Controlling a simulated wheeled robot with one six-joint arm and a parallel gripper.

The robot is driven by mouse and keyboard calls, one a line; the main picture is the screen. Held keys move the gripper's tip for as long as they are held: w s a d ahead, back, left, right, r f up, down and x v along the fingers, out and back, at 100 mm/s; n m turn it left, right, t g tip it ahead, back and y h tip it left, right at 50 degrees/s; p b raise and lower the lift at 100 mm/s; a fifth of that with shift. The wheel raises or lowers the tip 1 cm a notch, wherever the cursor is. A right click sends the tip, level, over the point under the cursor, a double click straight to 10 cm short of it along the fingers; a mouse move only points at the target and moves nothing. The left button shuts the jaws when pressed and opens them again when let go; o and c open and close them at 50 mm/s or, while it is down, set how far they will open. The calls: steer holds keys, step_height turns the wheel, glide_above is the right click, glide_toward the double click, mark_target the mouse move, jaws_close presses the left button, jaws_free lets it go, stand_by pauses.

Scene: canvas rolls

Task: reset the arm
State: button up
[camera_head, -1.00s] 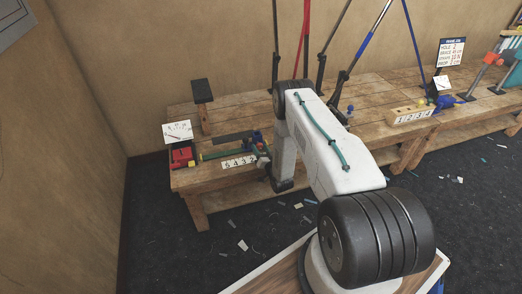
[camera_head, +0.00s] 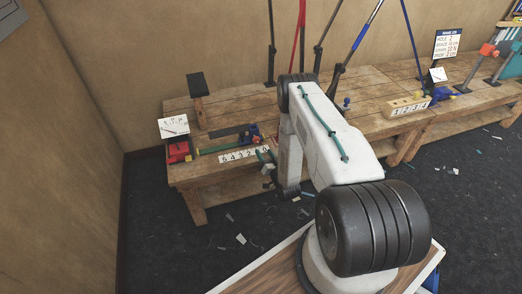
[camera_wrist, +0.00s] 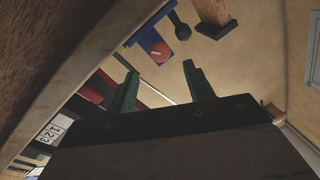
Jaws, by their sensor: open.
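My arm, white with black joints, rises from my base in the head view, bends at the elbow, and hangs down at the front edge of the wooden bench (camera_head: 240,110). My gripper (camera_wrist: 160,68) shows in the wrist view with two dark green fingers spread apart. Nothing is held between them. In the head view the gripper is mostly hidden by the arm, close to the bench's front edge.
A red block (camera_head: 178,151), a white gauge card (camera_head: 173,127) and a number strip (camera_head: 244,156) are on the bench's left part. Tall handles stand along the back. Another number block (camera_head: 407,107) lies to the right. Scraps litter the dark floor.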

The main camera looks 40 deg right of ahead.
steer(key=w+r+n+g, duration=0.1)
steer(key=w+r+g, duration=0.1)
steer(key=w+r, duration=0.55)
steer(key=w+r+n+g, duration=0.15)
steer(key=w+r, duration=0.25)
steer(key=r, duration=0.6)
steer(key=s+a+r+n+g, duration=0.1)
steer(key=s+a+r+g, duration=0.15)
steer(key=r, duration=0.75)
steer(key=s+a+r+g, duration=0.15)
steer(key=a+r, duration=0.25)
steer(key=r, duration=0.6)
steer(key=s+a+r+g+y, duration=0.1)
steer(key=s+a+r+g, duration=0.25)
steer(key=s+r, duration=0.35)
steer(key=s+a+r+n+g, duration=0.1)
steer(key=s+a+r+g, duration=0.1)
steer(key=s, duration=1)
steer(key=s+a+r+n+g+y, duration=0.1)
steer(key=s+a+r, duration=0.3)
steer(key=s, duration=0.8)
steer(key=s+a+r+n+g, duration=0.1)
steer(key=s+a+r+g, duration=0.2)
steer(key=s, duration=0.9)
steer(key=shift+s+a+r+y, duration=0.35)
steer(key=shift+a+r, duration=0.25)
steer(key=shift+a, duration=0.2)
